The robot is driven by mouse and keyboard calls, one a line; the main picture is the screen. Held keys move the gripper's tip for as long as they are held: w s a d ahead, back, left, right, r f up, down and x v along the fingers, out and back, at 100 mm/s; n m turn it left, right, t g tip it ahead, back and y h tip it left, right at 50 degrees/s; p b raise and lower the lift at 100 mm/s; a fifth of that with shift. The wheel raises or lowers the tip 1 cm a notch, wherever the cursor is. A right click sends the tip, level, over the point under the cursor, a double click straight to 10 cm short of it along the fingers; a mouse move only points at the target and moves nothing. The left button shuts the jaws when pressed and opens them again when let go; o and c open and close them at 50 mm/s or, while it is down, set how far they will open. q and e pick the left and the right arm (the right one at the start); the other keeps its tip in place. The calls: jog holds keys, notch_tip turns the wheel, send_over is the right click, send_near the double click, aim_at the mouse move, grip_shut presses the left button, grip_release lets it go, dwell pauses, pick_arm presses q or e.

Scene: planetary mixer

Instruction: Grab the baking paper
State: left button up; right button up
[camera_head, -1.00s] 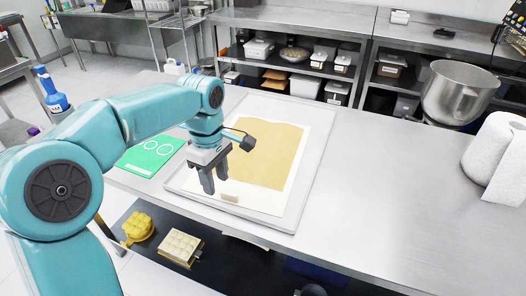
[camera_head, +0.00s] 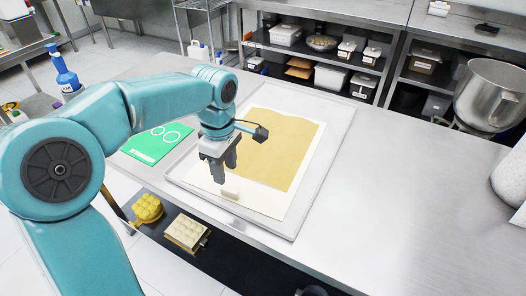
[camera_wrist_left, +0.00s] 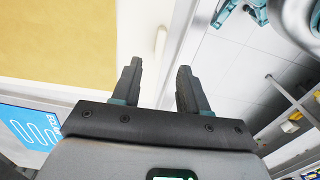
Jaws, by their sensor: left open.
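The baking paper (camera_head: 290,204) is a pale sheet with a large tan rectangle (camera_head: 270,145) on it, lying in a shallow grey tray (camera_head: 325,165) on the metal table. A small beige block-like piece (camera_head: 229,194) sits at the sheet's front edge. My left gripper (camera_head: 224,175) is open and empty, pointing down just behind and above this piece. Contact cannot be told. My right gripper is out of view.
A green sheet with white rings (camera_head: 157,142) lies left of the tray. A steel mixing bowl (camera_head: 490,95) and a white paper roll (camera_head: 512,180) stand at the right. The table between tray and roll is clear. Moulds (camera_head: 187,232) sit on the lower shelf.

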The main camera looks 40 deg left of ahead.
aim_at(229, 190)
pick_arm(q)
jog(key=shift+a+f, duration=0.1)
jog(key=shift+f, duration=0.75)
jog(key=shift+s+f, duration=0.2)
jog(key=shift+f, duration=0.25)
jog(key=f, duration=0.5)
jog(key=shift+w+d, duration=0.2)
jog(key=shift+w, duration=0.05)
grip_shut()
